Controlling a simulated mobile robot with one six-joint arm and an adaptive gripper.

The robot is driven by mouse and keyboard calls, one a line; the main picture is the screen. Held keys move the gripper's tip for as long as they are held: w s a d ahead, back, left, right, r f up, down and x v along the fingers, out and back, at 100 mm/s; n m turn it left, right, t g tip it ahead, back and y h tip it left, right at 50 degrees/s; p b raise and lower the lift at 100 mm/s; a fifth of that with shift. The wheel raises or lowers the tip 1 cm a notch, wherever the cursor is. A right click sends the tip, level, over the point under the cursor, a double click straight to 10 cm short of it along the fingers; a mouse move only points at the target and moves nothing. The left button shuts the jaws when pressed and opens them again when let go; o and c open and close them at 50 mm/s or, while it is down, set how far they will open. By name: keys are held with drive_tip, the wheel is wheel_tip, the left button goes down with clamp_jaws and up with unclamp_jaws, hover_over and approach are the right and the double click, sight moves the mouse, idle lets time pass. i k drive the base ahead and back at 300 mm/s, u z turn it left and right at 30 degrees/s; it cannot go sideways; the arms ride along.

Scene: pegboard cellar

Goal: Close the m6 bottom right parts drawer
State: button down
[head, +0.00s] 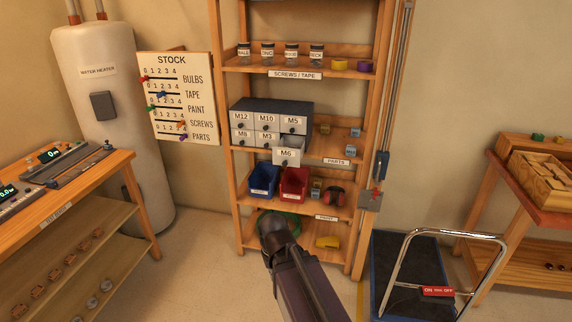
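The M6 drawer (287,158) is the bottom right one of the small parts cabinet (272,106) on the wooden shelf unit. It is pulled out toward me, with its open top showing, and sits forward of the other drawers. The other drawers, M12, M10, M5, M8 and M3, look shut. My arm rises from the bottom of the head view and ends in a dark joint in front of the lower shelves, below the drawer. I see no gripper fingers; my gripper is not visible.
A workbench (62,186) is at left. A trolley (408,275) with a metal handle stands at right.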

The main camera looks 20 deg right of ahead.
sight(292, 156)
drive_tip(key=i, duration=0.85)
drive_tip(key=u, duration=0.05)
